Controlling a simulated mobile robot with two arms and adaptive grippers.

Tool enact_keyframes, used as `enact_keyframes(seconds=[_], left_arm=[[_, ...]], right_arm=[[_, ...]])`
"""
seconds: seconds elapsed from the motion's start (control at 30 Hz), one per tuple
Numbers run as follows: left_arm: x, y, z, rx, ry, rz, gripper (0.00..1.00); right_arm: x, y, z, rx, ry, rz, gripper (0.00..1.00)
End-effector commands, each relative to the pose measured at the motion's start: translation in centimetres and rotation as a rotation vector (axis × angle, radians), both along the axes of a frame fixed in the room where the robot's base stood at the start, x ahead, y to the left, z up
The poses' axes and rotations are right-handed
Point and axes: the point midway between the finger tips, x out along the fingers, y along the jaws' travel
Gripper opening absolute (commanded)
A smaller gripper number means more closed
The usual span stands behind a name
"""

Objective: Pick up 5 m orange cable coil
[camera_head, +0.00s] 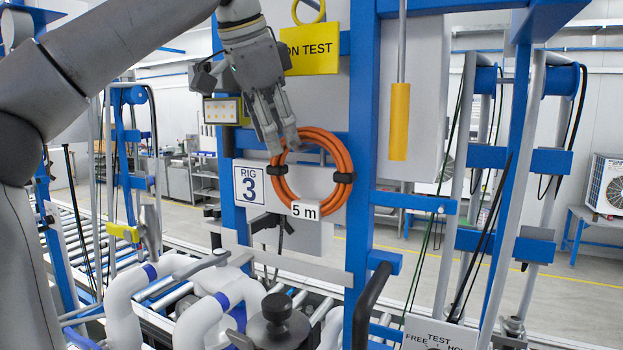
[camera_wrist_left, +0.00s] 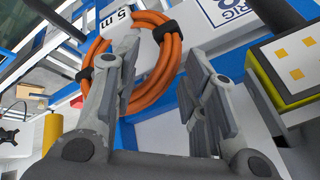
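The orange cable coil (camera_head: 346,160) hangs upright in the head view, in front of the blue rig frame. It has black straps and a white "5 m" tag (camera_head: 305,210). It also shows in the left wrist view (camera_wrist_left: 172,56), partly hidden behind a finger. My left gripper (camera_head: 280,142) comes down from above at the coil's upper left edge. In the left wrist view its fingers (camera_wrist_left: 165,88) are apart, with part of the coil showing between them. Whether a finger touches the coil, I cannot tell. My right gripper is not in view.
A "RIG 3" sign (camera_head: 249,185) is just left of the coil. A yellow sign (camera_head: 312,60) is above, and a yellow cylinder (camera_head: 399,120) hangs to the right. A blue post (camera_head: 366,235) stands close on the right. White pipes (camera_head: 212,318) lie below.

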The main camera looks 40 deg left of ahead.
Motion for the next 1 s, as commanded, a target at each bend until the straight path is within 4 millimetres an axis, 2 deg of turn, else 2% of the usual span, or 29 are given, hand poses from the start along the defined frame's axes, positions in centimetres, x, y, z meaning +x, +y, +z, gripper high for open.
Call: enact_keyframes(seconds=[0.1,0.23,0.37,0.57,0.87,0.9,1.0], left_arm=[[0.4,0.6,-1.4,-0.003,0.001,0.000,0.39],[1.1,1.0,-3.0,-0.001,0.001,0.000,0.39],[1.5,1.1,-3.8,-0.001,-0.001,0.001,0.39],[1.5,1.1,-3.9,-0.001,-0.001,0.001,0.39],[1.5,1.1,-3.9,-0.002,-0.002,0.001,0.03],[1.5,1.1,-3.8,-0.001,-0.003,0.001,0.00],[1.5,1.1,-3.8,-0.001,-0.003,0.002,0.00]], right_arm=[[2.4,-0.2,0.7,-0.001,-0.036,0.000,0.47],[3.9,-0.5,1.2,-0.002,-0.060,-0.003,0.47],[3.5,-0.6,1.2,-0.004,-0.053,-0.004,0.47],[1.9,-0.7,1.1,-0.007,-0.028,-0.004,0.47],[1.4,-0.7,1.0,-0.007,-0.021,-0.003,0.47],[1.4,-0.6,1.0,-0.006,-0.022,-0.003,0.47],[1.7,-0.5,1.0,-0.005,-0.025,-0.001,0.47]])
